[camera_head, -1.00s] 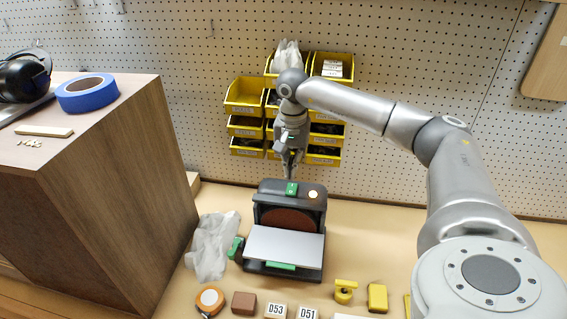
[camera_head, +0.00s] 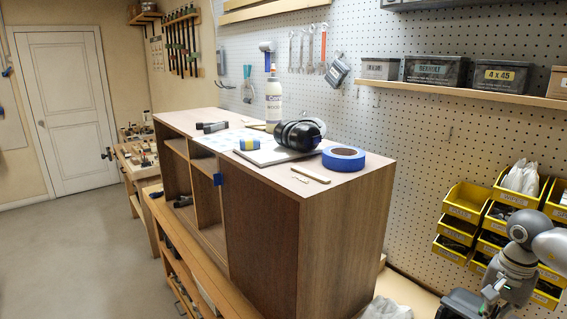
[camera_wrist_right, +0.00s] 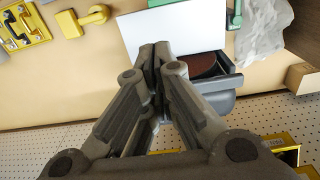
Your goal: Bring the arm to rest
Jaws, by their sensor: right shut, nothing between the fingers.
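My right gripper (camera_wrist_right: 155,58) is shut and empty in the right wrist view, its two fingers meeting at the tips. It is above the dark disc sander (camera_wrist_right: 222,82), whose pale work plate (camera_wrist_right: 180,25) and reddish disc (camera_wrist_right: 200,66) show beyond the fingers. In the head view my right arm comes in at the lower right edge, in front of the yellow bins. There the top of the sander (camera_head: 458,304) shows at the bottom edge beside my wrist. My left gripper is in neither view.
A wooden cabinet (camera_head: 340,235) stands mid-bench, with blue tape (camera_head: 343,158), ear defenders (camera_head: 298,134) and a bottle (camera_head: 273,100) on top. Yellow bins (camera_head: 465,203) hang on the pegboard near my arm. A crumpled clear bag (camera_head: 385,309) lies by the cabinet. Open floor (camera_head: 90,255) lies left.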

